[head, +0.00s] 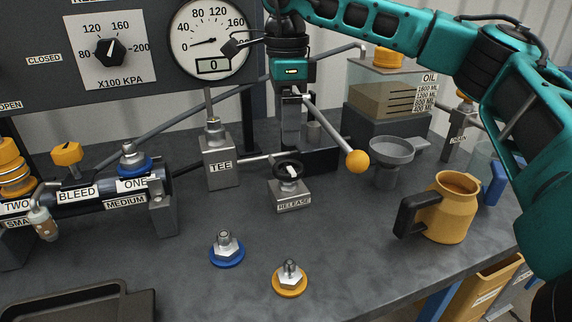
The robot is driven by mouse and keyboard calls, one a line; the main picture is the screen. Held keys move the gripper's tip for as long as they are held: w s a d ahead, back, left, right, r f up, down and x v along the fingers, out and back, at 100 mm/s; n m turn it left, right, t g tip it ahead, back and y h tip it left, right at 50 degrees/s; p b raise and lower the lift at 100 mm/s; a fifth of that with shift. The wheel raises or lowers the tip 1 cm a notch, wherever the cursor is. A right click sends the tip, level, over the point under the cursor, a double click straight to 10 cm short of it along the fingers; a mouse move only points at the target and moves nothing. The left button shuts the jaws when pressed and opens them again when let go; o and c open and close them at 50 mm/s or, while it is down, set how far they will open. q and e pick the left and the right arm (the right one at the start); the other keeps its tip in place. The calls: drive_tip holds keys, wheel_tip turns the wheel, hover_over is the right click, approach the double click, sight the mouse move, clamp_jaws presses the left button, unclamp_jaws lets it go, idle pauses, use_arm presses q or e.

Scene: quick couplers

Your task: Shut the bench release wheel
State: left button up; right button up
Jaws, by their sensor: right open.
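The release wheel (287,169) is a small black handwheel with a pale mark on it. It sits on top of a grey metal block labelled RELEASE (292,195), in the middle of the bench. My right gripper (291,98) is open and points down above and behind the wheel, apart from it. Its fingertips are hard to tell from the grey metal post around there. I cannot tell from this view how far the wheel is turned. My left gripper is not in view.
A lever with a yellow ball (357,161) slants out right of the wheel. A TEE block (219,165) stands left; a funnel (384,155) and yellow jug (447,207) stand right. Blue (227,250) and yellow (290,280) couplers lie in front. The gauge (211,38) reads about zero.

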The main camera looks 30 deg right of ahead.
sight(286, 166)
wheel_tip(286, 166, down, 9)
drive_tip(key=shift+b, duration=0.65)
drive_tip(key=shift+c, duration=0.3)
drive_tip(key=c, duration=1)
